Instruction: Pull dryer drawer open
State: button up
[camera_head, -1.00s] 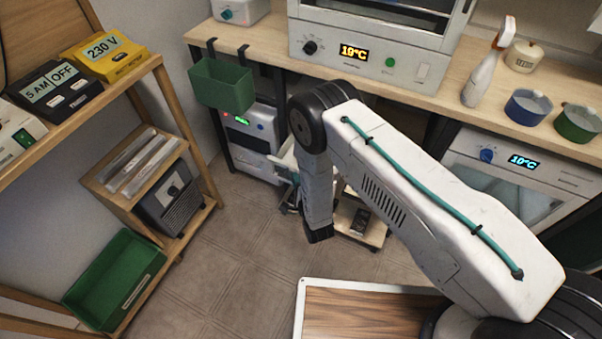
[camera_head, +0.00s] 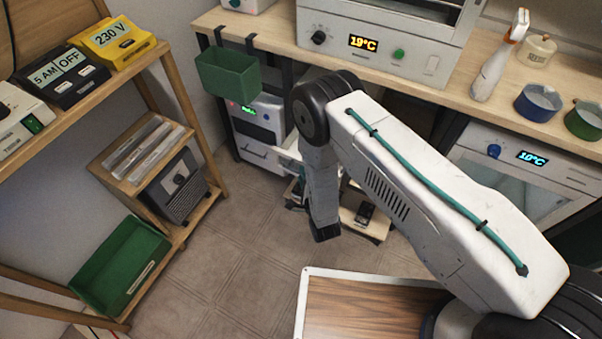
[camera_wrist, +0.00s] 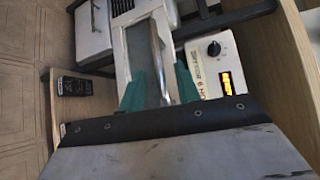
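In the wrist view, a pale part with a bright metal bar (camera_wrist: 158,50) lies between the two teal fingers of my gripper (camera_wrist: 161,82). The fingers stand apart, one on each side of the bar; I cannot tell whether either touches it. A white panel (camera_wrist: 207,75) with a black knob and an orange display is beside the right finger. In the head view, a white unit (camera_head: 256,120) with a green display stands under the bench at left. My arm hides most of the gripper there. No label shows which unit is the dryer.
A wooden bench (camera_head: 400,85) bears a white oven (camera_head: 375,50) showing 19°C. A green bin (camera_head: 228,78) hangs from its edge. A low wooden cart (camera_wrist: 55,105) with a black device (camera_wrist: 75,86) is close to my gripper. Tiled floor (camera_head: 235,240) is clear at left.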

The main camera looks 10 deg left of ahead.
jog(key=v, duration=0.5)
jog(key=shift+s, duration=0.15)
dwell(0.3)
